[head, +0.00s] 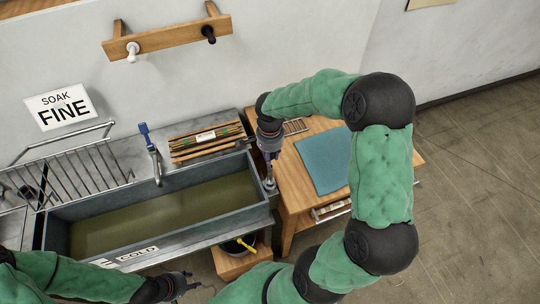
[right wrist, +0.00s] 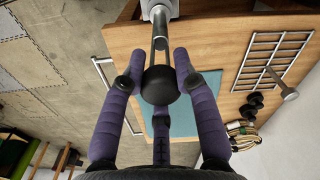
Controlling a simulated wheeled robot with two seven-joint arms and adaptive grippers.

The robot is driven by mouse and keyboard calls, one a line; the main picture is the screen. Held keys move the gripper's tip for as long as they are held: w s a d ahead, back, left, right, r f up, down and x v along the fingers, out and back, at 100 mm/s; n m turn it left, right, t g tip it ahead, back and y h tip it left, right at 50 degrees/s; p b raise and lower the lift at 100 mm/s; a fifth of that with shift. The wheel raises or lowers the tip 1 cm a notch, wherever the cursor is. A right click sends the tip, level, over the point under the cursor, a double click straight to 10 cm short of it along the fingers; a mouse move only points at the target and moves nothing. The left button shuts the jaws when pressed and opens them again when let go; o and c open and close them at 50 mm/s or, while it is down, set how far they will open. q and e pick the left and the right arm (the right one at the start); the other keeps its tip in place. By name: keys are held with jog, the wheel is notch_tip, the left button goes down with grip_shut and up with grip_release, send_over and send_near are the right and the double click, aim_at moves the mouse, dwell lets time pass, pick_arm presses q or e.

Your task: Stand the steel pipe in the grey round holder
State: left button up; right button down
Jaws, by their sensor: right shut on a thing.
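My right gripper (head: 269,150) is at the left edge of the wooden table, beside the trough's right end. In the right wrist view its purple fingers (right wrist: 160,72) are shut around a dark, round-ended piece, with the steel pipe (right wrist: 160,38) running away from it. In the head view the pipe (head: 269,172) hangs below the fingers, close to upright. A pale grey fitting (right wrist: 160,8) shows at its far end; I cannot tell whether this is the grey round holder or whether they touch. My left gripper (head: 182,285) is low, in front of the trough; its opening is unclear.
The trough (head: 160,252) of murky liquid fills the left. A bundle of canes (head: 206,140) lies behind it. A blue mat (head: 322,160) and a wire rack (right wrist: 272,60) lie on the wooden table (head: 290,185). A dark bowl (head: 236,247) sits below the trough's front edge.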

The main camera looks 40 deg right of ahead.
jog(key=shift+f+b, duration=1.25)
jog(key=shift+f, duration=0.1)
jog(key=c, duration=0.9)
grip_release()
jog(key=shift+o, duration=0.2)
jog(key=shift+r, duration=0.15)
notch_tip(320, 180, up, 12)
jog(key=shift+f, duration=0.1)
